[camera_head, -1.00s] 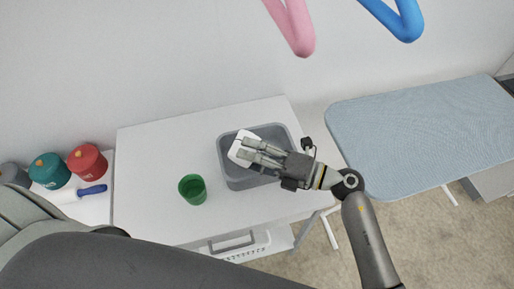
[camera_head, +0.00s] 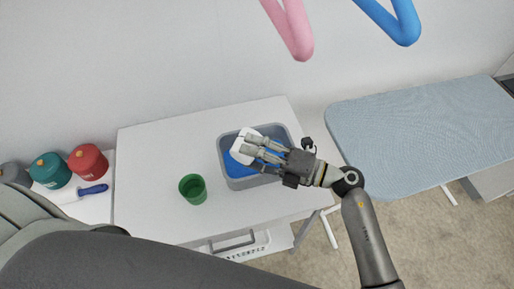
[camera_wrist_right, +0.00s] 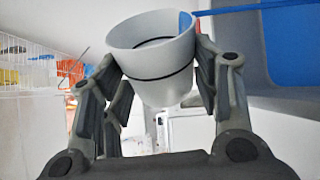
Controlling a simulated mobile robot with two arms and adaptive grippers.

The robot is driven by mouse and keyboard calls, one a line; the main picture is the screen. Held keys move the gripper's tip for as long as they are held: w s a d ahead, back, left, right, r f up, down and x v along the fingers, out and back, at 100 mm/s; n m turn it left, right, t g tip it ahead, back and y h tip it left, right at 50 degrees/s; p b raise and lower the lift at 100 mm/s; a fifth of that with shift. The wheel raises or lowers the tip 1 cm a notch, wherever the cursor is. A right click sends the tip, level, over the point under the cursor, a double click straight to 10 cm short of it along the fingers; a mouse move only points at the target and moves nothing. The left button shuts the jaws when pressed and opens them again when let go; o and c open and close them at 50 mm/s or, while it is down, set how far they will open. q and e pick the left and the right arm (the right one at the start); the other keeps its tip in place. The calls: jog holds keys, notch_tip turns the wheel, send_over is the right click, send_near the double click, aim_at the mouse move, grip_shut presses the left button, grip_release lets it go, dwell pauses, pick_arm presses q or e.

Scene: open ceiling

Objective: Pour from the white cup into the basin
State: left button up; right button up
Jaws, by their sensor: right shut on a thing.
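The grey basin (camera_head: 290,143) stands on the white table, with blue liquid (camera_head: 235,167) across its bottom. My right gripper (camera_head: 252,149) is over the basin and shut on the white cup (camera_head: 240,148). In the right wrist view the cup (camera_wrist_right: 155,60) sits between the fingers of the gripper (camera_wrist_right: 155,80). A streak of blue (camera_wrist_right: 250,11) runs from the cup's rim towards the basin wall (camera_wrist_right: 290,95). The cup is tilted over the basin. My left gripper is not in view.
A green cup (camera_head: 193,189) stands on the white table (camera_head: 150,150), left of the basin. A light blue ironing board (camera_head: 420,130) is at the right.

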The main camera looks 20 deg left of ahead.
jog(key=shift+w+f+m, duration=0.2)
jog(key=shift+f+m, duration=0.15)
jog(key=shift+m, duration=0.35)
dwell(0.3)
jog(key=shift+p, duration=0.35)
